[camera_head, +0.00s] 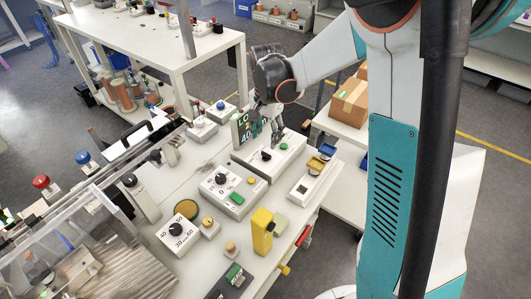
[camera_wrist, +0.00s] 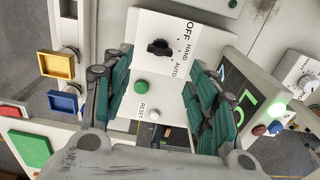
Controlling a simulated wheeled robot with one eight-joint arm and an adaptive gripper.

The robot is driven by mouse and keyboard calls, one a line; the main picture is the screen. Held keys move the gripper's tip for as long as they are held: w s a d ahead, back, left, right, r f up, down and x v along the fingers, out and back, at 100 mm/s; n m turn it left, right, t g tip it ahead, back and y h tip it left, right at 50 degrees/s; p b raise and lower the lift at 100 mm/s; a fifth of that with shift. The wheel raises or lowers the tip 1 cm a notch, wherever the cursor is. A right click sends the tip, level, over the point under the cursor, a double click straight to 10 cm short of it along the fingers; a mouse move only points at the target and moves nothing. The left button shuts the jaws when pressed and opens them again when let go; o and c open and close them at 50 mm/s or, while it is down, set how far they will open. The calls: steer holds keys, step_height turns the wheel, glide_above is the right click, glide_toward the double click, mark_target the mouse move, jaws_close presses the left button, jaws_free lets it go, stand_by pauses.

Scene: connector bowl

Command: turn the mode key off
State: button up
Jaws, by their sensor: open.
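The mode key is a black knob (camera_wrist: 158,47) on a white panel (camera_wrist: 140,24) in the wrist view, with OFF, HAND and AUTO printed to its right. Which label it points at is not clear. The knob also shows in the head view (camera_head: 266,155) on a white box (camera_head: 285,158). My gripper (camera_head: 276,138) is over this box, close to the knob. In the wrist view my gripper (camera_wrist: 161,90) is open, with its green-padded fingers on either side of the panel and nothing between them. The knob lies beyond the fingers, apparently untouched.
A display (camera_head: 241,130) stands left of the box. A second knob box (camera_head: 228,190) and a block with yellow and blue trays (camera_head: 314,178) are nearby.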

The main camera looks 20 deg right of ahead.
mark_target(266, 153)
step_height(266, 153, down, 8)
steer(key=shift+r+b, duration=0.2)
steer(key=shift+b, duration=0.9)
steer(key=c, duration=1.1)
